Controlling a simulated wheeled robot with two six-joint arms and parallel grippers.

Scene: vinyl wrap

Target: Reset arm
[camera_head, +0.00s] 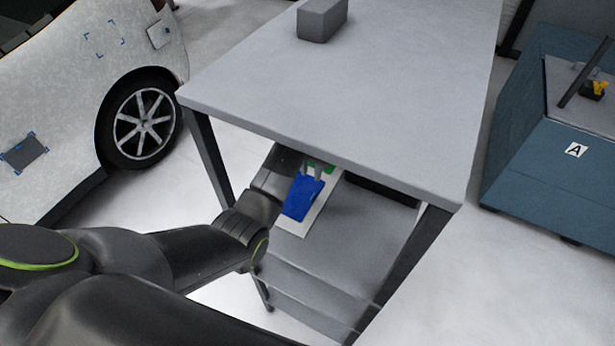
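My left arm comes in from the left and reaches in under the front edge of the grey table (345,85). My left gripper (311,170) is at the far end of a lower shelf or drawer (350,225), partly in shadow under the tabletop. Its fingertips are small and close to a blue item (302,196) and a green item. I cannot tell whether they touch or hold either one. The blue item lies over a pale sheet or tray (291,226). My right gripper is not in view.
A grey block (322,19) sits on the tabletop, which is otherwise clear. A white car (60,110) stands at the left. A blue cabinet (540,160) marked A stands at the right, with a yellow and black item (597,89) on top. Table legs flank the shelf.

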